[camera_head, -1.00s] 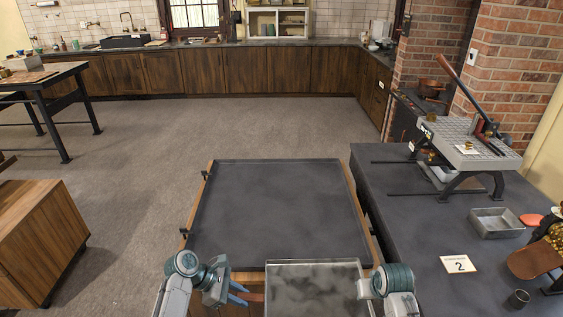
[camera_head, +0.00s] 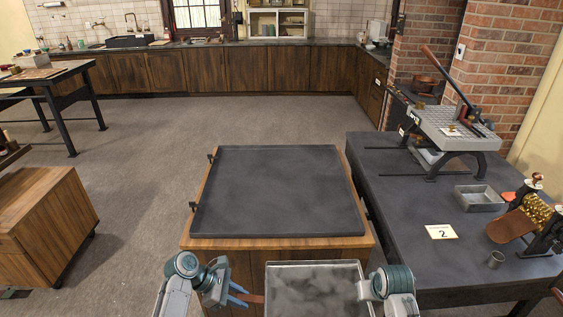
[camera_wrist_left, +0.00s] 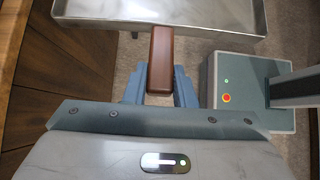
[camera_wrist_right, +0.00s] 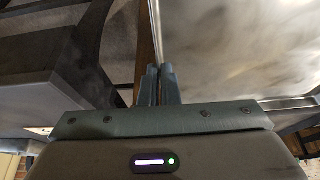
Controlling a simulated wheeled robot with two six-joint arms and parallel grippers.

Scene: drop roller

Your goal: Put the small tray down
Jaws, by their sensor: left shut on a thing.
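The grey metal tray (camera_head: 270,290) is at the bottom centre of the head view, in front of the wooden cart's near edge. In the left wrist view its wall (camera_wrist_left: 100,20) lies just beyond the brown handle (camera_wrist_left: 161,55). My left gripper (camera_head: 242,298) is shut on that handle at the tray's left side; its fingers (camera_wrist_left: 158,88) flank it. My right gripper (camera_wrist_right: 159,84) is at the tray's right edge, fingers close together by the tray wall (camera_wrist_right: 154,25). Whether they pinch the wall is unclear.
The cart's dark top (camera_head: 280,190) is bare, with a wooden front ledge (camera_head: 280,243).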

